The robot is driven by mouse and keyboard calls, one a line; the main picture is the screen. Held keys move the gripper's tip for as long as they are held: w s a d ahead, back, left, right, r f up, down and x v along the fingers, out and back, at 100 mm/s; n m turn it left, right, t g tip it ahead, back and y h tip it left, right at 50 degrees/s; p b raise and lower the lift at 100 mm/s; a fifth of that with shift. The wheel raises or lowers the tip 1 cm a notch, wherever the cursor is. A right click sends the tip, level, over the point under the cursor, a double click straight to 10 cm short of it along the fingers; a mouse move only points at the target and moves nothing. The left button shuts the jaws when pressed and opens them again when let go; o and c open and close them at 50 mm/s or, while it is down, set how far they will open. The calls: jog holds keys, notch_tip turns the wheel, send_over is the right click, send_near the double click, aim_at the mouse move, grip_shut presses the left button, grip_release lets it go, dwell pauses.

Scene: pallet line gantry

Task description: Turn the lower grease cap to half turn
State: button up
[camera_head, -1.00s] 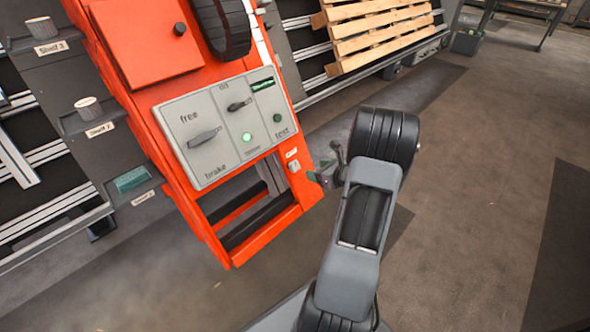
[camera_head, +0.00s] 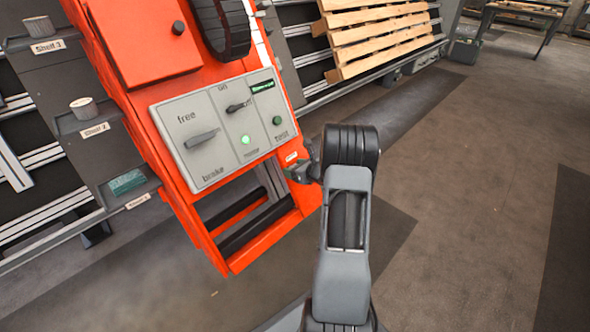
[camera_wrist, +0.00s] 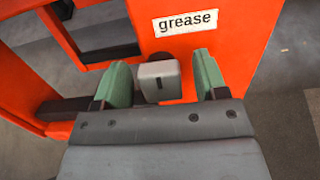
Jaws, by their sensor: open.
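In the wrist view a grey, block-shaped grease cap (camera_wrist: 160,82) with a dark slot mark sits on the orange panel, below a white label (camera_wrist: 186,23) reading "grease". My gripper (camera_wrist: 161,84) is open, with one green finger on each side of the cap. Small gaps show between the cap and both fingers. In the head view my gripper (camera_head: 303,172) is at the lower right edge of the orange cabinet (camera_head: 226,262), where the cap is hidden behind it. Another grease cap cannot be made out.
A grey control panel (camera_head: 215,164) with a free/brake lever (camera_head: 201,138) and a green lamp (camera_head: 245,140) is on the cabinet, left of my gripper. Shelves with cups stand at the left. A wooden pallet (camera_head: 375,35) leans behind.

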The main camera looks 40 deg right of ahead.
jog(key=c, duration=0.9)
